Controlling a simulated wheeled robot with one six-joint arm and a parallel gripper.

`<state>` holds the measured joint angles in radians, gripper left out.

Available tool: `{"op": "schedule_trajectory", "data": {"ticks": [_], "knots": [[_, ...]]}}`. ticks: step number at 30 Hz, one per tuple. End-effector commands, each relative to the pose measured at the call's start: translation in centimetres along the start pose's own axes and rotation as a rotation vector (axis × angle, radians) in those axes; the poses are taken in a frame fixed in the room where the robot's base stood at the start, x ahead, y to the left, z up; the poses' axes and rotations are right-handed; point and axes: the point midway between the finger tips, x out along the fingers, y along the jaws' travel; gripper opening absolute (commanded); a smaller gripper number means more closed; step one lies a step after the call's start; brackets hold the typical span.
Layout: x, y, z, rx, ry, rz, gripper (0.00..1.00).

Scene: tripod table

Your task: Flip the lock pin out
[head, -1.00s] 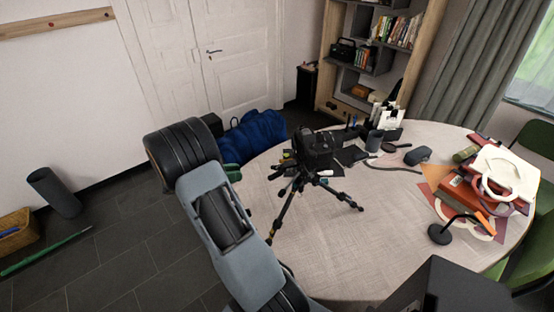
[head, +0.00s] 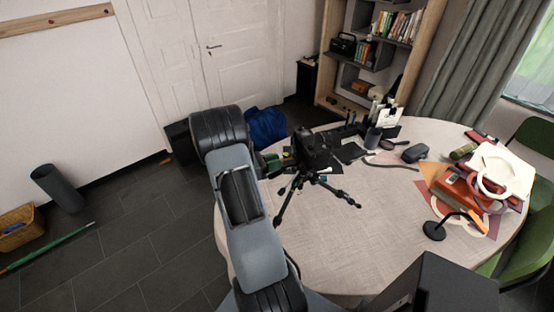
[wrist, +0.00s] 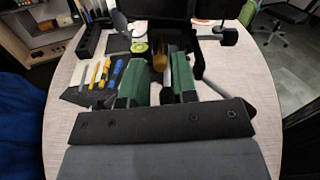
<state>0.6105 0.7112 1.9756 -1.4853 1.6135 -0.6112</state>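The black tripod (head: 297,183) stands with spread legs on the round table, with a dark camera (head: 312,150) on top. My gripper (head: 280,161), with green fingers, is close to the left side of the tripod's upper part. In the wrist view my gripper (wrist: 160,78) has its two green fingers apart, with a gap between them. Dark tripod parts (wrist: 190,40) are just beyond the fingertips. A brownish-yellow piece (wrist: 158,60) shows between and beyond the fingertips; I cannot tell whether it touches them. I cannot make out the lock pin for certain.
The round table (head: 370,230) is bare in front of the tripod. Small tools (wrist: 100,73) lie left of the fingers in the wrist view. A desk lamp (head: 434,230) and a pile of books and papers (head: 470,185) are at the right.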

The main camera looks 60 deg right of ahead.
Motion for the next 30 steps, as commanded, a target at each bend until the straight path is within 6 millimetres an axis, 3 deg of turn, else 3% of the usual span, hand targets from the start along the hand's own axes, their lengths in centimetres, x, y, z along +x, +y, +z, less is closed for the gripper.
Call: {"op": "schedule_trajectory", "data": {"ticks": [14, 22, 30], "knots": [[0.89, 0.0, -0.06, 0.0, 0.001, 0.001, 0.26], [0.87, -0.01, -0.04, 0.0, 0.001, 0.001, 0.01], [0.87, -0.01, -0.03, 0.0, 0.001, 0.001, 0.0]]}}
